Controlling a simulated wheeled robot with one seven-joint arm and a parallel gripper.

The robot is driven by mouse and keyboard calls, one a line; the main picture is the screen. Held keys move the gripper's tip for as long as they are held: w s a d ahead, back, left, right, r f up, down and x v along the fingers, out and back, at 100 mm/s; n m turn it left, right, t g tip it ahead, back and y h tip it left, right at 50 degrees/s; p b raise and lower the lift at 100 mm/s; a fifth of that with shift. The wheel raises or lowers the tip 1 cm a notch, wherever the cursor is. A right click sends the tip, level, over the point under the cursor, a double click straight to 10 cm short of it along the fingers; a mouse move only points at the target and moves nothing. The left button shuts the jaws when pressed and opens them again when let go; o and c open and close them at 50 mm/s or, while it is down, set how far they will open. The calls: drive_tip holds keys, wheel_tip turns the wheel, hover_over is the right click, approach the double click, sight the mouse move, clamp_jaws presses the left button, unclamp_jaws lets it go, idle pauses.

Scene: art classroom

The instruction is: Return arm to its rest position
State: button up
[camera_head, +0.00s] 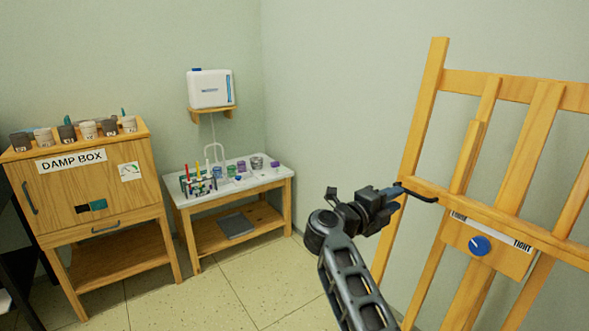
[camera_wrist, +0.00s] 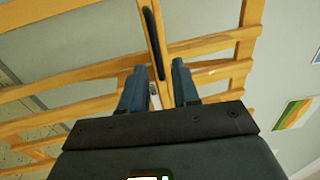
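My arm rises from the bottom of the head view, and my gripper (camera_head: 398,192) is at its end, in front of the wooden easel (camera_head: 436,92). In the wrist view my gripper (camera_wrist: 157,72) shows two blue-grey fingers standing apart, with nothing held between them. The easel's wooden bars (camera_wrist: 205,44) lie beyond the fingers there. A dark bar (camera_wrist: 153,43) lies along one of the bars, past the fingertips. I cannot tell how far the fingers are from the wood.
A blue knob (camera_head: 480,245) sits on the easel's panel, beside the word TIGHT. A small table (camera_head: 248,186) with jars and brushes stands in the corner. A wooden damp box (camera_head: 90,185) with pots on top is at left. Tiled floor (camera_head: 215,300) is clear between them and my arm.

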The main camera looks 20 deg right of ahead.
drive_tip(key=s+a+f+n+t+y, duration=0.1)
drive_tip(key=s+a+f+n+t, duration=0.15)
drive_tip(key=s+n+t, duration=0.4)
drive_tip(key=s+a+f+n+t+y, duration=0.15)
drive_tip(key=s+f+n, duration=0.25)
drive_tip(key=s, duration=0.6)
drive_tip(key=s+a+f+n+t+y, duration=0.1)
drive_tip(key=s+f+n+t+y, duration=0.15)
drive_tip(key=s+n+t, duration=0.45)
drive_tip(key=s+a+r+n+g+y, duration=0.1)
drive_tip(key=s+a+n+g+y, duration=0.1)
drive_tip(key=s, duration=0.8)
drive_tip(key=s+a+r+n+g+y, duration=0.1)
drive_tip(key=s+a+n+y, duration=0.4)
drive_tip(key=s, duration=0.6)
drive_tip(key=s+a+n+g+y, duration=0.3)
drive_tip(key=s+n, duration=0.4)
drive_tip(key=s, duration=0.3)
drive_tip(key=shift+s+a+r+y, duration=0.2)
drive_tip(key=shift+a+r+y, duration=0.3)
drive_tip(key=shift+y, duration=0.5)
drive_tip(key=shift+o, duration=0.3)
drive_tip(key=shift+f+n, duration=0.1)
drive_tip(key=shift+n, duration=0.15)
